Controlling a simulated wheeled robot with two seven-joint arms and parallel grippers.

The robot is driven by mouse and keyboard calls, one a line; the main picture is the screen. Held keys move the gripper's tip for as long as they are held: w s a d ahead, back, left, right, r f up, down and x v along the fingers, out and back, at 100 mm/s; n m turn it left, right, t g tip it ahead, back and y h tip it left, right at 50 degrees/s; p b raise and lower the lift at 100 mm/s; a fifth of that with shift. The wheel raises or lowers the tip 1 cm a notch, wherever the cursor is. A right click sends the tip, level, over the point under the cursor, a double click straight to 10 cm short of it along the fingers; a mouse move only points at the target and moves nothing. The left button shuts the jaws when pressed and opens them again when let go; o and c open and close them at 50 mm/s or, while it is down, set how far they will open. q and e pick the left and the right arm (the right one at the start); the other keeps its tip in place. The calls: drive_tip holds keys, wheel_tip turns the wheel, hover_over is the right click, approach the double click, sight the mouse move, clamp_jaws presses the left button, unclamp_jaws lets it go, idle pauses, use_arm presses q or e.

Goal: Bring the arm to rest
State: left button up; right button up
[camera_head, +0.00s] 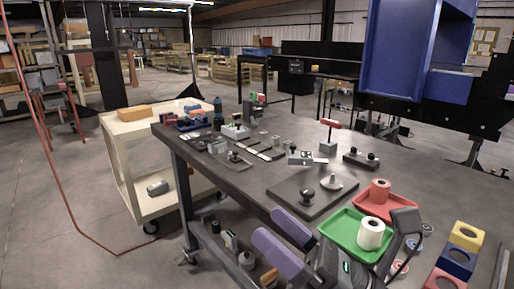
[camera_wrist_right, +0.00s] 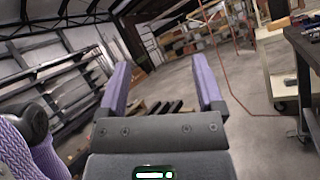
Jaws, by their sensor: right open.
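My right gripper (camera_head: 266,224) shows at the lower middle of the head view, beside the front edge of the dark workbench (camera_head: 262,190). Its two purple fingers are spread apart with nothing between them. In the right wrist view the gripper (camera_wrist_right: 158,66) is also open and empty, with floor and shelving beyond the fingers. The arm behind it is only partly visible at the lower right of the head view. My left gripper is in neither view.
A green tray (camera_head: 336,233) with a white cylinder (camera_head: 371,233) and a red tray (camera_head: 404,209) with a red cylinder (camera_head: 380,190) lie near the arm. Colored blocks (camera_head: 458,262) stand at right. A cream cart (camera_head: 128,165) stands left of the bench. Open floor lies at left.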

drive_tip(key=w+d+f+m+t+h, duration=0.25)
drive_tip(key=m+t+h, duration=0.3)
drive_tip(key=m, duration=0.45)
drive_tip(key=w+d+f+m+t+h, duration=0.15)
drive_tip(key=d+m+t+h, duration=0.25)
drive_tip(key=m+h, duration=0.4)
drive_tip(key=s+d+f+m+g+h, duration=0.1)
drive_tip(key=d+f+m+g+h, duration=0.25)
drive_tip(key=f+m, duration=0.4)
drive_tip(key=s+d+f+m+g+h, duration=0.1)
drive_tip(key=d+f+m+g+h, duration=0.25)
drive_tip(key=f+m, duration=0.4)
drive_tip(key=s+a+f+m+g, duration=0.2)
drive_tip(key=s+f+m+g, duration=0.85)
drive_tip(key=s+f, duration=0.6)
drive_tip(key=s+d+f+n+g, duration=0.1)
drive_tip(key=s+f+n+g, duration=0.2)
drive_tip(key=f, duration=1.1)
drive_tip(key=s+d+f+g, duration=0.1)
drive_tip(key=s+d+f, duration=0.2)
drive_tip(key=s+f, duration=0.7)
drive_tip(key=s, duration=0.4)
drive_tip(key=shift+d+f, duration=0.3)
drive_tip(key=shift+d, duration=0.1)
